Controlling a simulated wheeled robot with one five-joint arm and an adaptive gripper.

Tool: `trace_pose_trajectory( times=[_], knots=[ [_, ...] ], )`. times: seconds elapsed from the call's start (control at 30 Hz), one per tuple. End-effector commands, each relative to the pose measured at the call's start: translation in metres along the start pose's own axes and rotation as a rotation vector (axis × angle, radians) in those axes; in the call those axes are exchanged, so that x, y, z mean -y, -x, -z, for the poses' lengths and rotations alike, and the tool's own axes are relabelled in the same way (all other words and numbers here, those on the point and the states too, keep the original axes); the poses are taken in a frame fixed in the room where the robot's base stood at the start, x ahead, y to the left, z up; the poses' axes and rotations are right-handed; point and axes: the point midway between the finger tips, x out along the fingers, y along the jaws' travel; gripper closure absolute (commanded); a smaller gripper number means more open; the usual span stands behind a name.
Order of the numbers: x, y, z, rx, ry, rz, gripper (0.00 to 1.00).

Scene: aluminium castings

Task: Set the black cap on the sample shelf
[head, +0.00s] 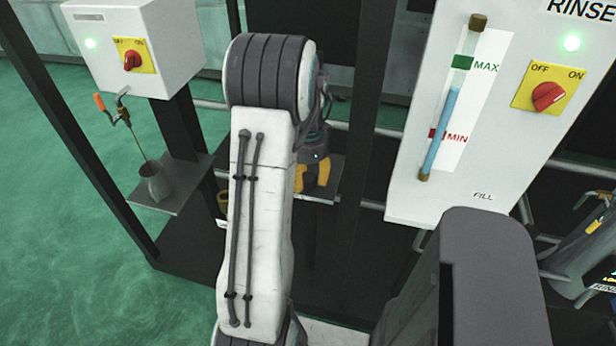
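My gripper (312,180) has orange-yellow fingers and points down at a small dark shelf (336,166) in the middle of the frame. My own white arm hides part of the gripper and the left side of this shelf. The fingers are small and dark between, so I cannot tell whether they hold anything. I cannot make out the black cap. No label shows which shelf is the sample shelf.
At left, a grey shelf (150,197) bears a grey cup (156,181) under an orange-handled tap (112,108). Black posts (364,100) stand close to the gripper.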

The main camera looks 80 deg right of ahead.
Motion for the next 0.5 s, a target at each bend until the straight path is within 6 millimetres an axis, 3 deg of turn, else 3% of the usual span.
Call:
trace_pose_trajectory(
  times=[0.17,0.5],
  knots=[
    [0.0000,0.0003,0.0000,0.000,0.000,0.000,0.41],
    [0.0001,0.0058,0.0000,0.000,0.000,0.000,0.41]
  ],
)
